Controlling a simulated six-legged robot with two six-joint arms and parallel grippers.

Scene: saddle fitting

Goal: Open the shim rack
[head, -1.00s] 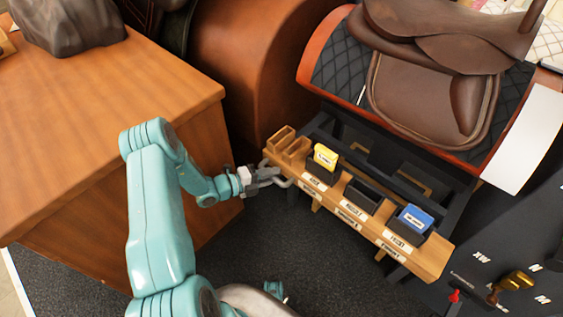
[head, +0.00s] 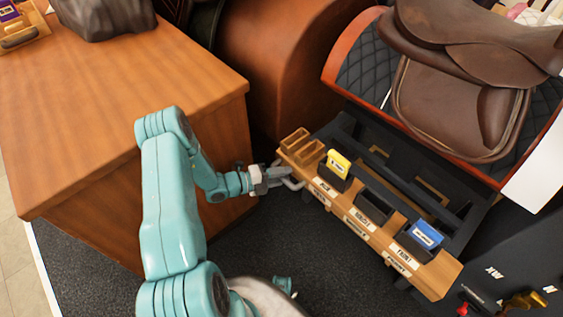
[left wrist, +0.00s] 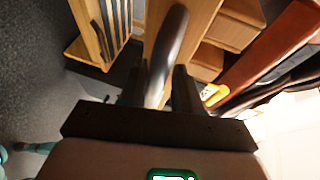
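The shim rack (head: 345,222) is a long wooden drawer-like piece with labelled front and dark holders, jutting from a dark frame under the saddle. A yellow shim pack (head: 338,164) and a blue one (head: 426,235) stand in two holders; the middle holder (head: 374,208) looks empty. A grey handle (head: 292,183) sits at the rack's left end. My left gripper (head: 280,176) is at this handle. In the left wrist view the handle (left wrist: 168,60) runs between the fingers (left wrist: 158,92), which look closed around it.
A wooden cabinet (head: 120,90) stands close on the left, beside my left arm. The brown saddle (head: 455,100) rests above and behind the rack. A dark panel with brass and red levers (head: 520,300) is at lower right. Dark floor (head: 330,270) is open before the rack.

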